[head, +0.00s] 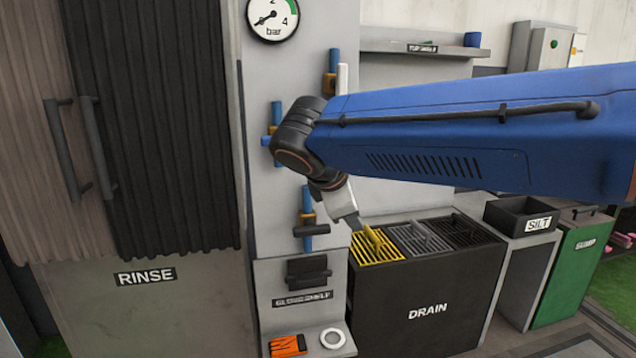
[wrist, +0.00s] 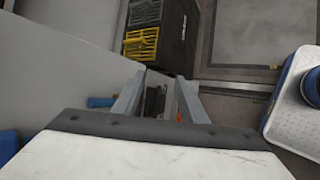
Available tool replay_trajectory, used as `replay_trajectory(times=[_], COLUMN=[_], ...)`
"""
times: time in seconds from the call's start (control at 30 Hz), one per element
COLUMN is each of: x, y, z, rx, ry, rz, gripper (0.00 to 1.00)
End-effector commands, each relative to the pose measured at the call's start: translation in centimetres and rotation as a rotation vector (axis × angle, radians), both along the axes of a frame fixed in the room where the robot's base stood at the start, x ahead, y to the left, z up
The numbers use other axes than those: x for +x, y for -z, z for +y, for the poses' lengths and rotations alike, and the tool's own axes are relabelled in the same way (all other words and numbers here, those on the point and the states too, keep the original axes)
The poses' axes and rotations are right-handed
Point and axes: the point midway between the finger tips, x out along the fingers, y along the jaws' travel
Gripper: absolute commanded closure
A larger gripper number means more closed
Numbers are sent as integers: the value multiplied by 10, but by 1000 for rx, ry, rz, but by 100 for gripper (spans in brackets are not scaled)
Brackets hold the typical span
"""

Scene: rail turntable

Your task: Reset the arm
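My blue arm (head: 450,125) reaches in from the right in the head view and bends down at its wrist. My gripper (head: 354,222) points down and to the right, in front of the wall panel and near the yellow grate (head: 368,253) on the drain cabinet. In the wrist view my gripper (wrist: 158,80) has its two grey fingers apart, with no held object visible between them. The yellow grate (wrist: 141,46) lies beyond the fingertips there. In the head view, the fingertips overlap the grate's raised handle; I cannot tell whether they touch.
The black drain cabinet (head: 425,305) also bears a grey and a dark grate. Blue valve handles (head: 308,235) stick out from the panel. A glove shelf (head: 305,340) holds an orange item (head: 288,345) and a white ring (head: 333,338). A silt bin (head: 520,215) stands at right.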

Motion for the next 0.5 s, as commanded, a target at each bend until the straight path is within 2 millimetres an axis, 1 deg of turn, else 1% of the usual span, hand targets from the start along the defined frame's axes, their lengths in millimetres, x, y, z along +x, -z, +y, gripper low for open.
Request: replay_trajectory(times=[0.03, 0.1, 0.2, 0.33, 0.5], x=[-7, -17, -35, -62, -100], y=[7, 18, 34, 56, 85], z=[-25, -51, -85, -124, -164], rx=[47, 115, 214, 340, 508], ry=[59, 137, 251, 404, 611], rz=[6, 15, 24, 27, 21], gripper=[61, 61, 61, 61, 61])
